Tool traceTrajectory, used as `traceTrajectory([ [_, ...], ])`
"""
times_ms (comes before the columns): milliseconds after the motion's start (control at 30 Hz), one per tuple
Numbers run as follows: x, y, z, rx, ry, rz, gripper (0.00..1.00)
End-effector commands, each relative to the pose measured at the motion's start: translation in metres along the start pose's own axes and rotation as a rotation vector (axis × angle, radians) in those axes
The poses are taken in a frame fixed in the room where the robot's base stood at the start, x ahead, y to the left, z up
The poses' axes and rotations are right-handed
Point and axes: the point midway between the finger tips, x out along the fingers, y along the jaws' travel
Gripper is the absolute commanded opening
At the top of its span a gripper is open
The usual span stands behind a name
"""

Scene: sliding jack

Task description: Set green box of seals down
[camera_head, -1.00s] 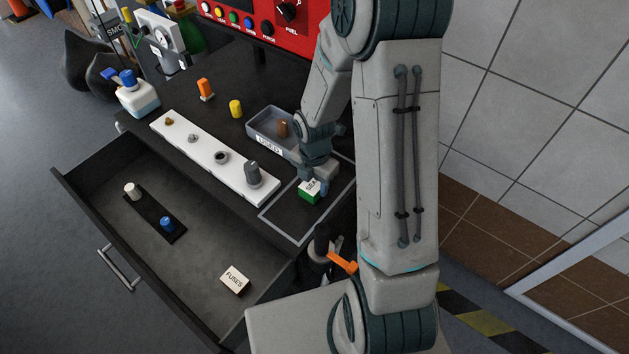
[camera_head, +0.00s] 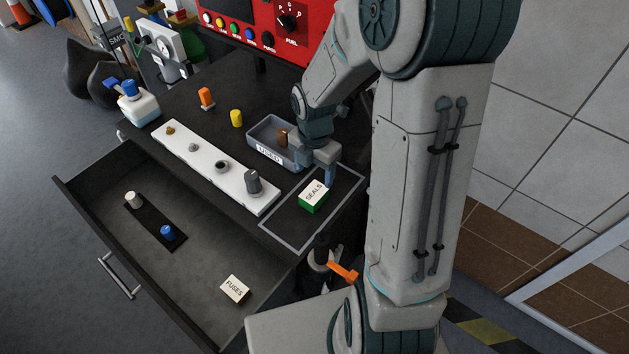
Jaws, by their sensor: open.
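The green box of seals (camera_head: 314,195), with a white top marked SEALS, sits on the dark bench top inside a grey outlined rectangle (camera_head: 283,239). My gripper (camera_head: 318,177) is just behind and above the box, at its far side. Its fingers point down and are apart, and it holds nothing that I can see. The box's label is uncovered. I cannot tell whether a finger still touches its far edge.
A grey tray marked USED (camera_head: 269,152) stands close behind my gripper. A white strip (camera_head: 205,160) with several parts lies to the left. An open drawer (camera_head: 190,275) holds a FUSES box (camera_head: 234,289). Orange (camera_head: 206,98) and yellow (camera_head: 236,118) pieces stand farther back.

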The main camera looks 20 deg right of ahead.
Motion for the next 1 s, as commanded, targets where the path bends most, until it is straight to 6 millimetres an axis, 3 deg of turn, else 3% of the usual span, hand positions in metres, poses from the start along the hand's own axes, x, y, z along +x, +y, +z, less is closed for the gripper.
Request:
traceTrajectory([
  [100, -0.02, 0.0, 0.001, 0.0, -0.002, 0.002, 0.67],
  [267, -0.032, 0.0, 0.0, 0.005, -0.002, 0.001, 0.67],
  [433, -0.047, -0.007, -0.004, 0.134, -0.022, 0.006, 0.67],
  [1000, -0.125, -0.066, -0.046, 1.252, -0.061, 0.162, 0.67],
])
